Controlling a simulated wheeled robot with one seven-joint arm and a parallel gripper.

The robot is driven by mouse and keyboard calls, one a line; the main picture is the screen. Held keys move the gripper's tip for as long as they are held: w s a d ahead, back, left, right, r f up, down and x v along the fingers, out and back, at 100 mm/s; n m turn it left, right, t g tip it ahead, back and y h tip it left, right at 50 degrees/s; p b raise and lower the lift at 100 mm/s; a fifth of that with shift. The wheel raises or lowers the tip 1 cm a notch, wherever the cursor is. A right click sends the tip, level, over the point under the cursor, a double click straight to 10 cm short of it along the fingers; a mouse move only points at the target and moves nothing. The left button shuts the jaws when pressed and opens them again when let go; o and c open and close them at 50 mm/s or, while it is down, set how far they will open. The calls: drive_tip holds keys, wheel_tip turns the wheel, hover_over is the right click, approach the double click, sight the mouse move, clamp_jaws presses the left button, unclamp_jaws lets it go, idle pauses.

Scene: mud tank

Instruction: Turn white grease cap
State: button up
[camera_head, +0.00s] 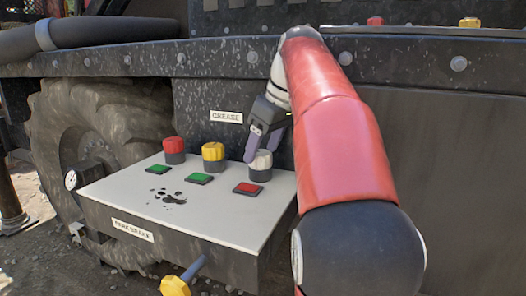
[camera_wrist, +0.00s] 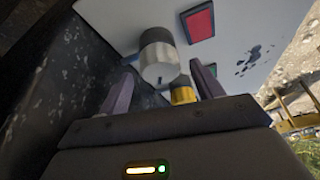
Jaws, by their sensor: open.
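The white grease cap (camera_head: 261,160) stands upright on a dark base at the right end of the panel's row of caps. In the wrist view the white cap (camera_wrist: 159,61) has a dark mark on its top. My gripper (camera_head: 256,146) is open and empty, at the cap's left and upper side in the head view. In the wrist view my gripper's fingers (camera_wrist: 162,75) spread to either side of the cap's top, with gaps. I cannot tell whether the tips reach down past the cap's top. The far finger is mostly hidden in the head view.
A yellow cap (camera_head: 213,152) and a red cap (camera_head: 174,145) stand left of the white one. Green (camera_head: 199,179) and red (camera_head: 248,188) flat buttons lie in front. The pale panel (camera_head: 215,215) sits against a dark wall (camera_head: 235,85) with a GREASE label (camera_head: 227,117).

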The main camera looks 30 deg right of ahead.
drive_tip(key=shift+w+a+f, duration=0.1)
drive_tip(key=shift+f, duration=0.25)
drive_tip(key=c, duration=1)
